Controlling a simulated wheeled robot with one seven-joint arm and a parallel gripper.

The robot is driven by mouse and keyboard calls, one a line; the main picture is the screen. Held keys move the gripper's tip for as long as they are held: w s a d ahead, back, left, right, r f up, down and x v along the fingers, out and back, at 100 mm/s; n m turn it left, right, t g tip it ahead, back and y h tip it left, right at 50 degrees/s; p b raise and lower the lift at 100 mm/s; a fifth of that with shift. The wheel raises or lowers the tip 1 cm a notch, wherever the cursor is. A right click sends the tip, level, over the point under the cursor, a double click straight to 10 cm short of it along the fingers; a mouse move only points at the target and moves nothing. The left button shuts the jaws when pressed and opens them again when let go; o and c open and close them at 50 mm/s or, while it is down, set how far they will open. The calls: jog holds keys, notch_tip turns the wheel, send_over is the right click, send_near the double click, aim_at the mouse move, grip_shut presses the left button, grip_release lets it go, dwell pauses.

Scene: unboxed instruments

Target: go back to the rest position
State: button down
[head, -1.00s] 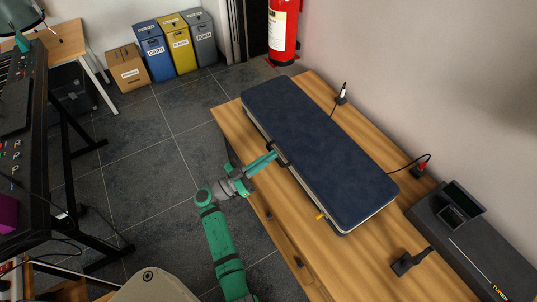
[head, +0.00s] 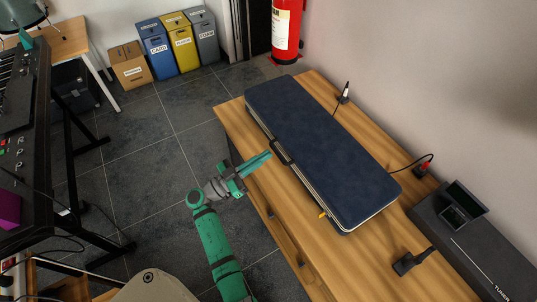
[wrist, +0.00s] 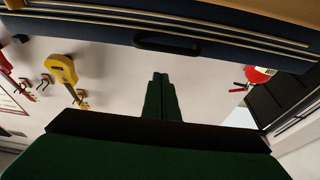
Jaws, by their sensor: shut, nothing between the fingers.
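My gripper (head: 262,160) is green and shut, with nothing between its fingers. In the head view it is just off the front side of a closed dark blue case (head: 318,150), near the case's handle (head: 281,151). A small gap shows between the fingertips and the case. In the wrist view the two fingers (wrist: 161,98) lie together, and the case's side and handle (wrist: 167,43) cross the top of the picture.
The case lies on a wooden bench (head: 237,122) against the wall. A black tuner box (head: 480,250) stands at the right end. A keyboard on a stand (head: 25,110) is at the left. Bins (head: 157,50) and a fire extinguisher (head: 287,28) are behind. Floor between is clear.

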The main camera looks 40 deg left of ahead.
jog(key=f+v, duration=0.1)
jog(key=v, duration=0.5)
jog(key=shift+f, duration=0.3)
